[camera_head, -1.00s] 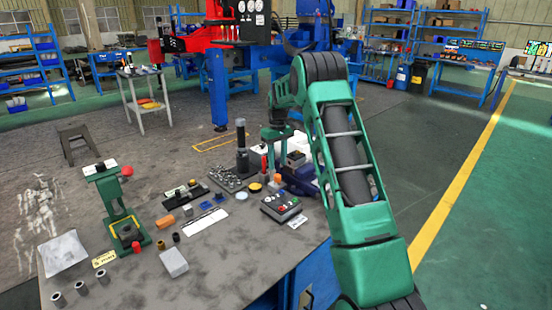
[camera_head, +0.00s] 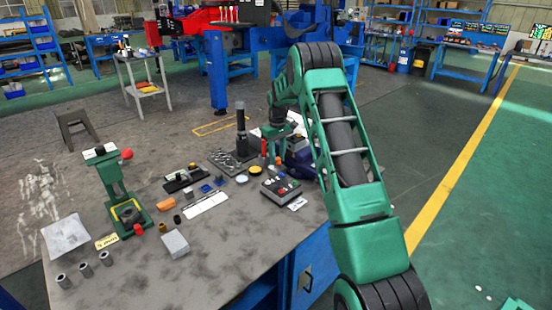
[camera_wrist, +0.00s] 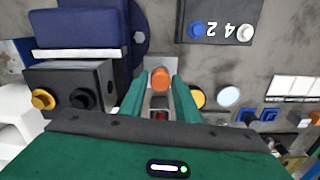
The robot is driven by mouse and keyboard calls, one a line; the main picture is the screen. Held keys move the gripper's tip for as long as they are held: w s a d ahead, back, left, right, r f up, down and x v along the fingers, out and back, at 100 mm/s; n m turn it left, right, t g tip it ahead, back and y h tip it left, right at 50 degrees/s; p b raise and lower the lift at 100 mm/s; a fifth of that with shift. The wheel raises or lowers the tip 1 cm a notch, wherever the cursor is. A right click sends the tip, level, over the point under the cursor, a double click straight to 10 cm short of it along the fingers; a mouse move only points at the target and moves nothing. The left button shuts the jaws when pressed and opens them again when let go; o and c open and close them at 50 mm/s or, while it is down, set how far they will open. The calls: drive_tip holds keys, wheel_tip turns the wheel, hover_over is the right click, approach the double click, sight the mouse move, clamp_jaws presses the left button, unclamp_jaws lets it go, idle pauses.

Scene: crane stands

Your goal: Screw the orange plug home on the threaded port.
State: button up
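The orange plug (camera_wrist: 160,78) shows in the wrist view between the two green fingers of my gripper (camera_wrist: 160,88), end-on, over a small grey block-like part. The fingers stand apart with a narrow gap on each side of it; I see no clear contact. In the head view a small orange spot (camera_head: 278,160) below my gripper (camera_head: 281,146) is probably this plug. I cannot make out the threaded port for certain. A dark box (camera_wrist: 60,78) with a yellow and a black round fitting stands left of the fingers in the wrist view.
A control box (camera_head: 281,188) with coloured buttons sits close by. A dark upright cylinder (camera_head: 241,130) stands behind it on the left. A green press (camera_head: 118,195), a white block (camera_head: 175,243) and several small parts lie on the left of the bench. The bench front is fairly clear.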

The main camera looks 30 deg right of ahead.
clamp_jaws()
drive_tip(key=m, duration=0.4)
drive_tip(key=shift+d+m, duration=0.1)
drive_tip(key=shift+m, duration=0.5)
drive_tip(key=shift+m, duration=1)
drive_tip(key=m, duration=0.3)
